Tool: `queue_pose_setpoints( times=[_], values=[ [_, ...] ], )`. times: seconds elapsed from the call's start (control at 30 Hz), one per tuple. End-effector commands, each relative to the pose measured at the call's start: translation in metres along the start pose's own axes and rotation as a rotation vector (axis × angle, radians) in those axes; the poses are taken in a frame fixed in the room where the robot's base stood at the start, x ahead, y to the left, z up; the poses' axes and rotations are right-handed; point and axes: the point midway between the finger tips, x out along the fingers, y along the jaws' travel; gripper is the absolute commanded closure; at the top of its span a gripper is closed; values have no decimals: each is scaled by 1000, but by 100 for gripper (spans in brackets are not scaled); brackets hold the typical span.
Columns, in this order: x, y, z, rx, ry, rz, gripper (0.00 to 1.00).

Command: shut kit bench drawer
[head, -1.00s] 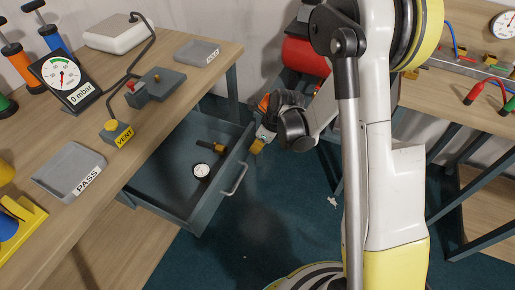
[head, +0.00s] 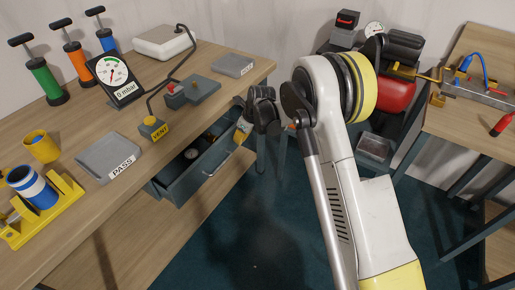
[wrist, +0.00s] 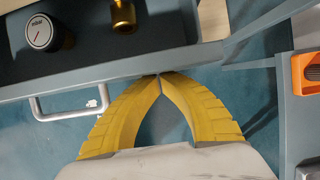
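The grey-blue kit bench drawer (head: 186,190) stands partly open under the bench top in the head view. A round gauge (head: 191,153) shows inside it. In the wrist view the drawer's front wall (wrist: 120,70) crosses the picture, with the gauge (wrist: 40,33) and a brass fitting (wrist: 123,15) behind it. The drawer handle (wrist: 70,114) is left of my fingers. My gripper (wrist: 159,76) is shut and empty, its yellow fingertips together at the front wall, seemingly touching it. In the head view my gripper (head: 241,136) is at the drawer's right end.
The wooden bench top (head: 75,140) holds a PASS tray (head: 105,155), a VENT button box (head: 152,127), a pressure gauge (head: 116,80) and several pumps. A red tank (head: 390,95) stands behind my arm. Blue floor (head: 240,235) is clear before the drawer.

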Motion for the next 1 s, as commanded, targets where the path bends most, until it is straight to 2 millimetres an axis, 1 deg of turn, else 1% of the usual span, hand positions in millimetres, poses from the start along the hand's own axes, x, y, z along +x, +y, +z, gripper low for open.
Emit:
queue_pose_setpoints(
  times=[0.03, 0.2, 0.3, 0.4, 0.6, 1.0],
  values=[
    [4, 0, 12, -3, 0, 0, 100],
    [18, 0, 44, -2, 0, -1, 100],
    [23, 0, 59, -1, 0, 0, 100],
    [28, 0, 69, -1, 0, 0, 100],
    [32, 0, 80, 0, 0, 0, 100],
    [33, 0, 82, 0, 0, -1, 100]
  ],
)
